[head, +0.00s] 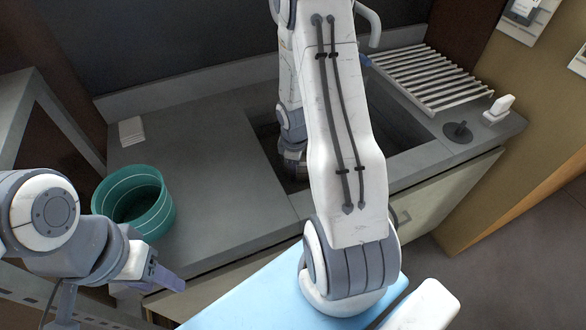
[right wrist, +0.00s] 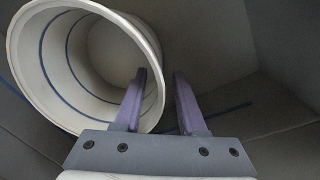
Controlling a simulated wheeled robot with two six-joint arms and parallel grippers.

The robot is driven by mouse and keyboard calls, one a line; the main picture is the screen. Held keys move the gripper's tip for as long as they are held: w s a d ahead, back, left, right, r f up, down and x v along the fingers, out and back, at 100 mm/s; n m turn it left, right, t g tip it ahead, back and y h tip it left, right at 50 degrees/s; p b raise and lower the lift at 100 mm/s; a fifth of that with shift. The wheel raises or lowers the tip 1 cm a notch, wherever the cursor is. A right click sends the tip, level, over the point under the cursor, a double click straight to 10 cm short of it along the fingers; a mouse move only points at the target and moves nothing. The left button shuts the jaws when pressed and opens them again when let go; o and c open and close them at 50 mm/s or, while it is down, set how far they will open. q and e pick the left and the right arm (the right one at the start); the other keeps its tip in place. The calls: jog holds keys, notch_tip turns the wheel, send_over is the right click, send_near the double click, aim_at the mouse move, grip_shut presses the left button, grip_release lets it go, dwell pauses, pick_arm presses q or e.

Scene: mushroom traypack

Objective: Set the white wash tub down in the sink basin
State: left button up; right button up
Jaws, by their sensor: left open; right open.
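The white wash tub (right wrist: 30,60), with blue stripes inside, shows in the right wrist view, its open mouth towards the camera. It is inside the grey sink basin (right wrist: 285,85); my arm hides it in the head view. My right gripper (right wrist: 161,74) is open, its fingers at the tub's right rim. The left finger overlaps the tub's mouth and the right finger is outside it. I cannot tell whether either touches the wall. The sink basin (head: 400,125) is partly covered by my right arm. My left gripper (head: 166,281) is open and empty at the counter's front left.
A green tub (head: 150,222) with pale stripes stands on the left counter. A slatted drying rack (head: 430,75) lies right of the basin, with a dark round fitting (head: 458,131) and a white object (head: 499,108) nearby. A white block (head: 131,130) is at the back left.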

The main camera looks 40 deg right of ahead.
notch_tip(320, 180, up, 10)
jog(key=p, duration=0.2)
jog(key=shift+s+a+r, duration=0.15)
jog(key=shift+s+a, duration=0.15)
jog(key=shift+a, duration=0.05)
jog(key=shift+a, duration=0.1)
jog(key=a+r, duration=0.1)
jog(key=a, duration=0.1)
jog(key=a+r, duration=0.2)
jog(key=a, duration=0.1)
jog(key=a+r, duration=0.1)
jog(key=a, duration=0.2)
jog(key=shift+w+a+r+p, duration=0.15)
jog(key=shift+w+r+p, duration=0.1)
jog(key=shift+r+p, duration=0.1)
jog(key=s+a+r, duration=0.3)
jog(key=a+r, duration=0.2)
jog(key=a, duration=0.5)
jog(key=s+a+r+y, duration=0.1)
jog(key=s+a+r, duration=0.2)
jog(key=s+a, duration=0.2)
jog(key=s+a+r+p, duration=0.1)
jog(key=s+a+r, duration=0.1)
jog(key=s+a, duration=0.3)
jog(key=s, duration=0.4)
jog(key=shift+s+a+r+m+g+y, duration=0.25)
jog(key=shift+s+r+m+g+y, duration=0.05)
jog(key=shift+s+r+m+y, duration=0.1)
